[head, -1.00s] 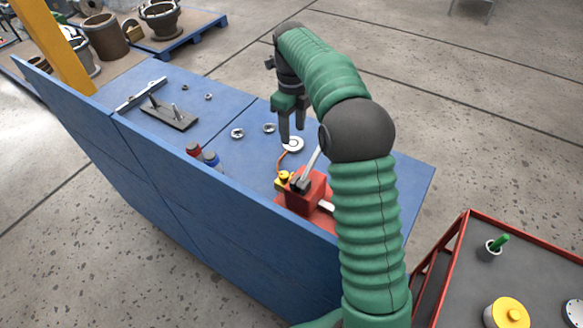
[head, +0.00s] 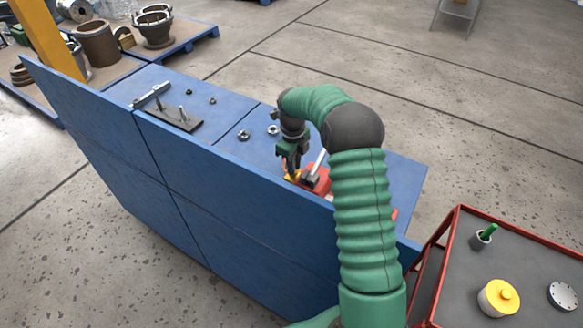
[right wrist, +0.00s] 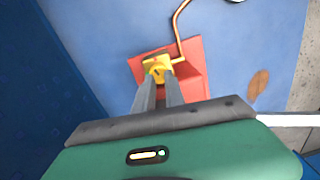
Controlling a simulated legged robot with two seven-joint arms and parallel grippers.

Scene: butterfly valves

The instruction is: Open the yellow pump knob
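The yellow pump knob (head: 289,178) is mostly hidden by my right gripper in the head view. In the right wrist view the knob (right wrist: 158,66) sits on a yellow block on the red pump (right wrist: 190,88). The red pump (head: 321,184) stands at the near edge of the blue table, partly behind my arm. My right gripper (head: 291,168) points down at the knob. In the right wrist view its two fingers (right wrist: 159,80) are apart, with tips on either side of the knob; contact is not clear. My left gripper is out of view.
A copper pipe (right wrist: 178,28) rises from the yellow block. A grey lever (head: 319,160) stands close beside my gripper. A tall blue panel (head: 170,185) borders the table's near side. Metal rings (head: 272,130) lie farther back. A red-framed cart (head: 455,270) stands at right.

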